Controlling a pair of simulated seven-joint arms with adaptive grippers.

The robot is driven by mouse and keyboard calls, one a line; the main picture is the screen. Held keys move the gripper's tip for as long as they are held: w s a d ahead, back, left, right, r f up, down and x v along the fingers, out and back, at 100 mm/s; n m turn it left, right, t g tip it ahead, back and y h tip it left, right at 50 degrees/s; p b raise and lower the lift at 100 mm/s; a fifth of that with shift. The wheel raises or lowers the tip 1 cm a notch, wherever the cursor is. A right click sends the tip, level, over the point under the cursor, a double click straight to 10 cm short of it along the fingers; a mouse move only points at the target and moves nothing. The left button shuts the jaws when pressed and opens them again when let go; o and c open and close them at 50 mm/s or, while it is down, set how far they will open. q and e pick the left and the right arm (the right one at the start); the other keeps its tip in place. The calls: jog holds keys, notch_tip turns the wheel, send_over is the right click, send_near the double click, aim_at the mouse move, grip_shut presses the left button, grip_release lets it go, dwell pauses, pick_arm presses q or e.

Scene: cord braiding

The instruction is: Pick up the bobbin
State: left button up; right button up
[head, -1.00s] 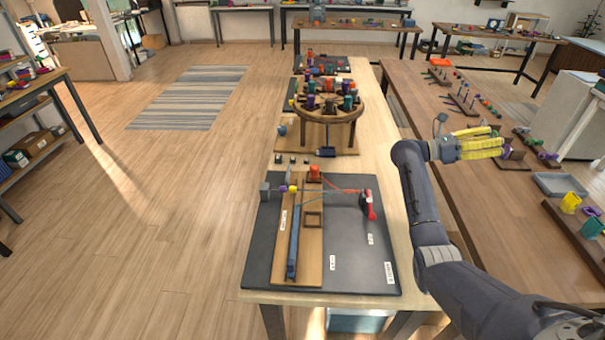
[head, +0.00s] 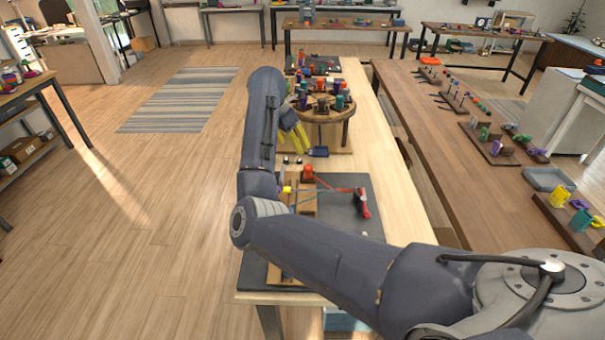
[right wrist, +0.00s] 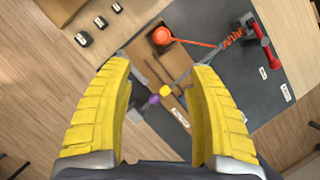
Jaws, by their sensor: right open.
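Several bobbins are in view, and I cannot tell which one is meant. An orange bobbin (head: 308,174) stands at the back of the wooden board on the dark mat (head: 352,232), with a cord running from it. It also shows in the right wrist view (right wrist: 161,37). A yellow piece (right wrist: 165,91) and a purple piece (right wrist: 154,100) sit by the cords. More coloured bobbins stand on the round wooden stand (head: 327,116). My right gripper (right wrist: 160,105) is open and empty, high above the board. In the head view its yellow fingers (head: 298,138) show beside the round stand. My left gripper is not in view.
A red-handled tool (head: 363,206) stands at the mat's right, with cords reaching it. Small dark blocks (right wrist: 92,30) lie behind the mat. My right arm hides much of the board. A brown side table (head: 440,150) holds more bobbins and a grey tray (head: 548,180).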

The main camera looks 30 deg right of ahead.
aim_at(307, 168)
jog(key=x, duration=1.6)
jog(key=shift+s+d+f, duration=0.1)
jog(key=shift+d+f, duration=0.1)
jog(key=shift+d, duration=0.2)
jog(key=shift+c, duration=0.5)
grip_shut()
